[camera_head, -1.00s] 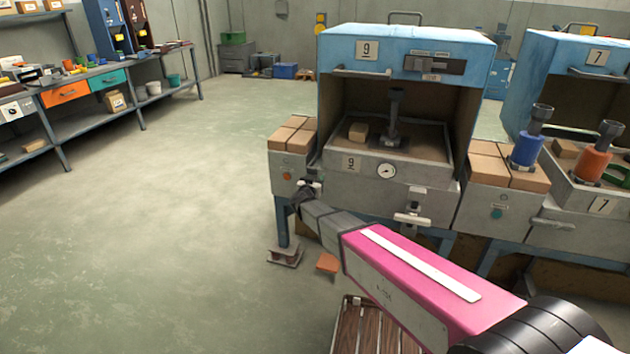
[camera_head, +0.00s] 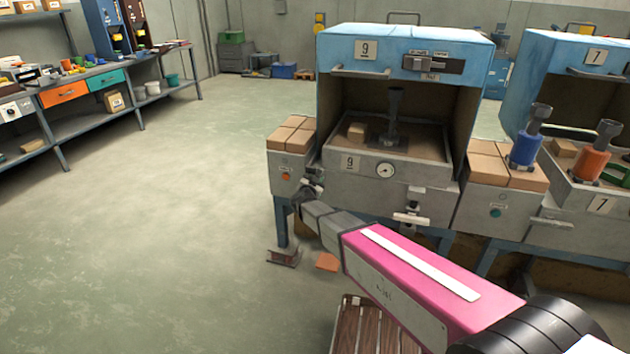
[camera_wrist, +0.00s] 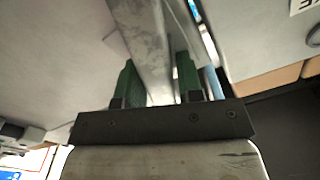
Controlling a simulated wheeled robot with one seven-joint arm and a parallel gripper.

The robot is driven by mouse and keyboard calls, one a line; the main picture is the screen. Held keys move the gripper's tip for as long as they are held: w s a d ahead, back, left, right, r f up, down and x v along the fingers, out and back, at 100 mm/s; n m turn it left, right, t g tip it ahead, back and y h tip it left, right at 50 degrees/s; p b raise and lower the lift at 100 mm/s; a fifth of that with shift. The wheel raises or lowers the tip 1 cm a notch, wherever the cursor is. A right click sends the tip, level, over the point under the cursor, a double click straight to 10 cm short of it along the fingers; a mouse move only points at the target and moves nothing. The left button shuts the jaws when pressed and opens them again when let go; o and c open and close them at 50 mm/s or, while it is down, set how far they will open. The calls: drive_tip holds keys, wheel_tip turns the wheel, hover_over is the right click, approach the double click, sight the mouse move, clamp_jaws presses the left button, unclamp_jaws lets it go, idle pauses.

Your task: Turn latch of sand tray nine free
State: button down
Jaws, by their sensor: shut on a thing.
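Sand tray nine (camera_head: 345,190) is a grey box with a 9 plate and a round gauge, sitting under the blue hood (camera_head: 345,50) also marked 9. My gripper (camera_head: 311,187) is at the tray's left front corner, small and dark in the head view. In the wrist view my gripper's green fingers (camera_wrist: 157,80) are shut on either side of a grey metal bar (camera_wrist: 152,45), which appears to be the latch. The latch's exact angle is hard to tell, as my gripper partly hides it. A pale handle (camera_head: 411,219) sits on the front, further right.
Boxes lie on the side cabinets left (camera_head: 290,135) and right (camera_head: 510,165) of the tray. Station seven (camera_head: 600,205) stands at the right, with blue and orange tools. A slatted wooden pallet (camera_head: 360,325) is below my arm. The floor at left is clear.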

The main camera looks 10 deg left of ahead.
drive_tip(key=c, duration=0.9)
unclamp_jaws()
drive_tip(key=s, duration=1)
drive_tip(key=shift+s+a, duration=0.4)
